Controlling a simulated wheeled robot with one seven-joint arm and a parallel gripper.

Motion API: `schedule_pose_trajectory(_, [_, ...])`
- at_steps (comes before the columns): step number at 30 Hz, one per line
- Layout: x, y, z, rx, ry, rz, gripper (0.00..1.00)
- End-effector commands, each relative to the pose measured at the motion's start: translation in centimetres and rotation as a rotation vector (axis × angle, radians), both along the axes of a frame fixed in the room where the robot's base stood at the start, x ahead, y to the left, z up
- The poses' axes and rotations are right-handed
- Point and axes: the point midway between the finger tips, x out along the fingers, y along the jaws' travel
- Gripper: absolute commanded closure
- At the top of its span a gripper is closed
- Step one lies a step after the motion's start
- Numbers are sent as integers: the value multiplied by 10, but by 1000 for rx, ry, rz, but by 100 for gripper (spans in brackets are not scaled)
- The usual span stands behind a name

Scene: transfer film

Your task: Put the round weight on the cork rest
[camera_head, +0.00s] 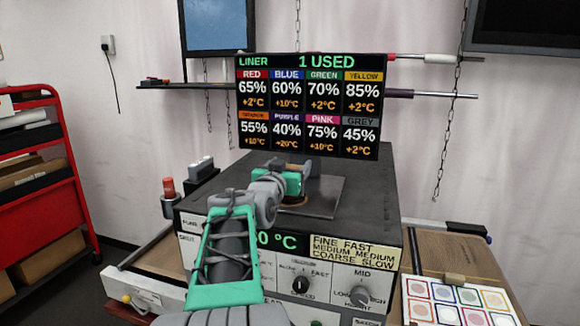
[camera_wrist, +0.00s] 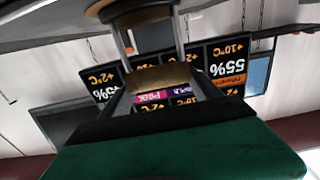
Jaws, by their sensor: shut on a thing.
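My gripper (camera_head: 297,183) is over the top of the grey machine, above a flat metal plate (camera_head: 332,200). In the wrist view, which is upside down, a thing with a dark base (camera_wrist: 130,12), two thin metal posts and a brown grip (camera_wrist: 165,76) stands at the jaws; it looks like the round weight. My gripper is shut on it by the grip. In the head view my gripper mostly hides it. A small brown patch (camera_head: 294,208) shows on the plate under my gripper; I cannot tell whether it is the cork rest, or whether the weight touches the plate.
The lit liner board (camera_head: 310,105) stands behind the machine (camera_head: 375,215). A red-topped item (camera_head: 169,194) and a grey item are at its left. A colour swatch card (camera_head: 460,303) lies at the front right. A red cart (camera_head: 35,165) stands far left.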

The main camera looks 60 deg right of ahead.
Motion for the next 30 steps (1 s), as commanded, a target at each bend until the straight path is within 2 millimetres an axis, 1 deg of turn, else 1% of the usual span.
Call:
schedule_pose_trajectory(1, [0, 0, 2, -7, -4, 0, 100])
schedule_pose_trajectory(2, [0, 0, -2, 0, 0, 0, 27])
schedule_pose_trajectory(3, [0, 0, -1, 0, 0, 0, 23])
schedule_pose_trajectory(9, [0, 0, -1, 0, 0, 0, 7])
schedule_pose_trajectory(10, [0, 0, -1, 0, 0, 0, 6])
schedule_pose_trajectory(16, [0, 0, -1, 0, 0, 0, 6])
schedule_pose_trajectory(20, [0, 2, 3, 0, 0, 1, 6])
schedule_pose_trajectory(21, [0, 9, 0, -1, 0, 2, 6])
schedule_pose_trajectory(23, [-2, 21, -1, -2, -1, 4, 6])
schedule_pose_trajectory(30, [-11, 84, -2, -3, -2, 7, 6])
